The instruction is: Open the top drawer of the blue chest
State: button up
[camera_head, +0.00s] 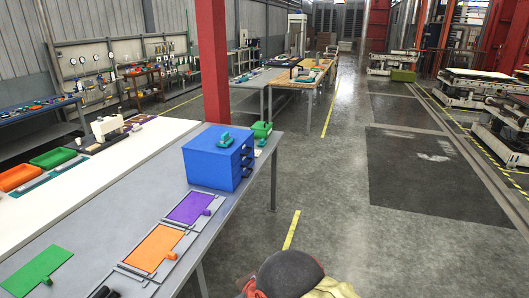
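The blue chest (209,166) stands on the grey table near its right edge. Its drawer front faces right and shows at a steep angle, with dark blue handles one above another. The top drawer (244,151) looks shut, though the angle makes small gaps hard to judge. A teal object (225,141) rests on top of the chest. My gripper cannot be made out in this view. A dark rounded part with red and yellow bits shows at the bottom edge, and no fingers are visible there.
Purple (189,207), orange (153,248) and green (38,270) flat plates lie on the grey table (105,217). A small green box (262,130) sits behind the chest. A red column (212,65) rises beyond it. The floor (345,225) right of the table is open.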

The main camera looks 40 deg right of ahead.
aim_at(240, 152)
jog(key=z, duration=0.85)
jog(key=i+l, duration=0.25)
jog(key=i, duration=0.3)
jog(key=i+l+u, duration=0.1)
jog(key=i+l, duration=0.2)
jog(key=i, duration=0.25)
jog(key=i+l, duration=0.3)
jog(key=i, duration=0.2)
jog(key=i+l+u, duration=0.1)
jog(key=i+l, duration=0.2)
jog(key=i, duration=0.25)
jog(key=i+l, duration=0.35)
jog(key=i, duration=0.15)
jog(key=i+u, duration=0.05)
